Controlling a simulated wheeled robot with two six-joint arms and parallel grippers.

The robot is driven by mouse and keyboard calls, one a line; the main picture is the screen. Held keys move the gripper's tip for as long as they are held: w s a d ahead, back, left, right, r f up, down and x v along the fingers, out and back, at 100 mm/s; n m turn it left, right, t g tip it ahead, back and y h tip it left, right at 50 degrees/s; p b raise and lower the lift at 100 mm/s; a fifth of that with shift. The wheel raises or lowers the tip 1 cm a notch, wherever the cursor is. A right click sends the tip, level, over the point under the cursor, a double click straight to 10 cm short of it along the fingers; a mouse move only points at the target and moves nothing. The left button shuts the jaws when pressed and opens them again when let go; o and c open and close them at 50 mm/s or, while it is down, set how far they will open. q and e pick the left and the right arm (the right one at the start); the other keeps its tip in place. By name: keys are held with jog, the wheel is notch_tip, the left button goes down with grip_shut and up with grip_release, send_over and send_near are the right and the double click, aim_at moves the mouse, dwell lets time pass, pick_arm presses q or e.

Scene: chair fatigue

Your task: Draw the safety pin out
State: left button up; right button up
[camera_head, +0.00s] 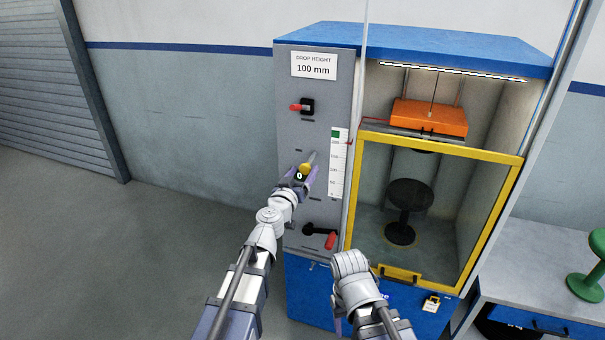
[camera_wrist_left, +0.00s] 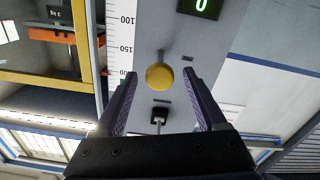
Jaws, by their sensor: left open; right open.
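The safety pin appears to be the yellow round knob (camera_head: 305,169) on a grey shaft at the front of the grey panel. It also shows in the left wrist view (camera_wrist_left: 159,77), end-on, with its shaft running to the panel. My left gripper (camera_head: 303,180) is open, its purple fingers pointing at the panel. In the left wrist view the fingertips (camera_wrist_left: 160,74) stand either side of the knob, with gaps on both sides. My right gripper (camera_head: 338,322) is low in front of the cabinet, mostly hidden behind its own wrist, away from the pin.
The panel carries a red-handled switch (camera_head: 299,107), a height scale (camera_head: 338,165) and a red-ended lever (camera_head: 329,239). A yellow-framed door (camera_head: 436,148) covers a stool (camera_head: 408,195) under an orange weight (camera_head: 430,116). A bench (camera_head: 535,300) with a green stool stands right.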

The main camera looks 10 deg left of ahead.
pick_arm(q)
jog(key=shift+s, duration=0.1)
jog(key=v, duration=0.7)
jog(key=shift+s, duration=0.3)
